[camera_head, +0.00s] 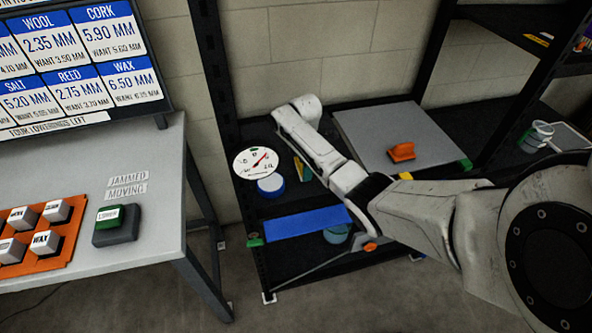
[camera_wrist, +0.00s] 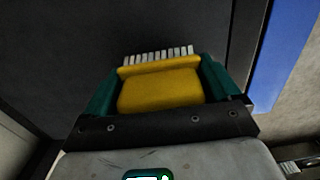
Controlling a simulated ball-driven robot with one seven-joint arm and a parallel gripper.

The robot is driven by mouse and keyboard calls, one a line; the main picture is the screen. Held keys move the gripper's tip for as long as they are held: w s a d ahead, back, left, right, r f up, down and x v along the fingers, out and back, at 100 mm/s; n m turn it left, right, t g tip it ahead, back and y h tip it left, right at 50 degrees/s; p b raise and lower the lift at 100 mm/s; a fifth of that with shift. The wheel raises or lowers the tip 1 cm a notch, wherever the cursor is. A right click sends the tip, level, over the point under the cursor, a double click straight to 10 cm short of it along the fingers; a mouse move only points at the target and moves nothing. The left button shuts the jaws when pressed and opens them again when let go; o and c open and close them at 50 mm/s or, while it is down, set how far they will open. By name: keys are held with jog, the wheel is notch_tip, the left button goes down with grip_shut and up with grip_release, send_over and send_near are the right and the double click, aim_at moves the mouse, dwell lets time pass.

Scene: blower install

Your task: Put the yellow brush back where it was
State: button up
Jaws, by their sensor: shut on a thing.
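The yellow brush (camera_wrist: 160,93) has a row of white bristles along its far edge in the wrist view. My gripper (camera_wrist: 156,80) is shut on it, with one green finger on each side. The bristles face away from the palm, toward a dark surface; I cannot tell whether they touch it. In the head view, a small patch of yellow and green (camera_head: 302,169) shows beside my arm, over the dark shelf, and appears to be the brush and fingers. The spot where the brush was is not marked in view.
A white dial gauge (camera_head: 255,162) and a blue round thing (camera_head: 271,185) stand left of my gripper. A blue panel (camera_head: 307,222) lies in front. A grey board (camera_head: 375,130) with an orange thing (camera_head: 401,152) is to the right. Dark rack posts (camera_head: 216,90) bound the shelf.

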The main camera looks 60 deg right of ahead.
jog(key=shift+s+f+b, duration=0.15)
jog(key=shift+f+b, duration=0.15)
jog(key=shift+f, duration=0.55)
jog(key=shift+s, duration=0.1)
jog(key=shift+f, duration=0.15)
jog(key=o, duration=0.6)
jog(key=shift+o, duration=0.2)
notch_tip(320, 180, up, 12)
jog(key=shift+r, duration=0.2)
